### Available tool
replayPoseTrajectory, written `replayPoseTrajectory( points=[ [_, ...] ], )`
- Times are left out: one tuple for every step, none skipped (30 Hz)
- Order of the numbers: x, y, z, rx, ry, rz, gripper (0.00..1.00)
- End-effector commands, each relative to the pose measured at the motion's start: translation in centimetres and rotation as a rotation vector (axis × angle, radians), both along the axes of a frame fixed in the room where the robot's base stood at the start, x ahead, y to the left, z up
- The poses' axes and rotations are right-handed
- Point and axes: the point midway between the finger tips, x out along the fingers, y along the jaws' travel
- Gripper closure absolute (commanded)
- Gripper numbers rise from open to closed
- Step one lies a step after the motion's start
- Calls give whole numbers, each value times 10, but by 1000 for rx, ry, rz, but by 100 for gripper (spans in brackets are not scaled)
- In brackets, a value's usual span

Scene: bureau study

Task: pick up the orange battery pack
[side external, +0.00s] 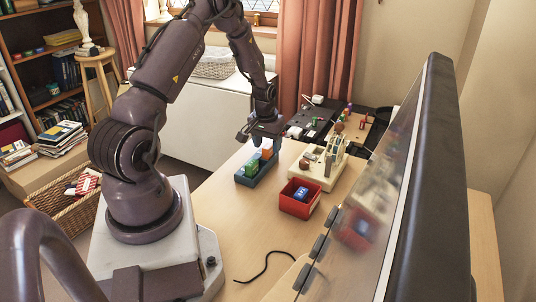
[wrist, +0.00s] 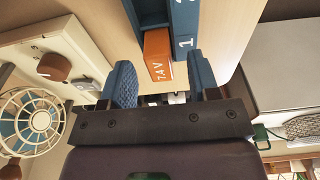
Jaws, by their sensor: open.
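The orange battery pack (side external: 267,153) stands in the far end of a blue rack (side external: 243,181) on the wooden table. In the wrist view the orange pack (wrist: 157,50) shows a white label reading like "7.4V". The blue rack (wrist: 185,22) carries white numerals beside it. My gripper (side external: 262,137) points down just above the rack's far end. In the wrist view my gripper (wrist: 163,82) is open, one blue finger to each side of the pack and nothing held. I cannot tell whether the fingers reach down around the pack.
A green pack (side external: 251,168) stands in the rack's near part. A red box (side external: 299,207) holding a blue pack (side external: 301,194) is to the right, with a cream device (side external: 322,172) behind. A black cable (side external: 262,272) lies in front. A large panel (side external: 375,190) stands far right.

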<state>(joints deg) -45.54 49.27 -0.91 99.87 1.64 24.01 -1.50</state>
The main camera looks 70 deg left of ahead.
Motion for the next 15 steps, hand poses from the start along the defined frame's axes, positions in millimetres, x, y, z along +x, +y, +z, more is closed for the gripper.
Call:
replayPoseTrajectory(
  points=[
    [1,1,-8,-1,1,0,45],
    [1,1,-12,-1,1,0,45],
    [2,2,-15,0,0,0,45],
    [2,2,-18,-1,1,0,45],
    [2,2,-19,-1,1,0,45],
    [2,2,-20,0,0,0,45],
    [2,2,-20,1,-1,0,45],
    [2,2,-20,1,-1,0,45],
    [2,2,-20,1,-1,0,45],
    [2,2,-20,1,-1,0,45],
    [2,2,-20,1,-1,0,45],
    [2,2,-20,1,-1,0,45],
    [2,2,-20,1,-1,0,49],
    [2,2,-20,1,-1,0,56],
    [2,2,-20,1,-1,0,65]
  ],
)
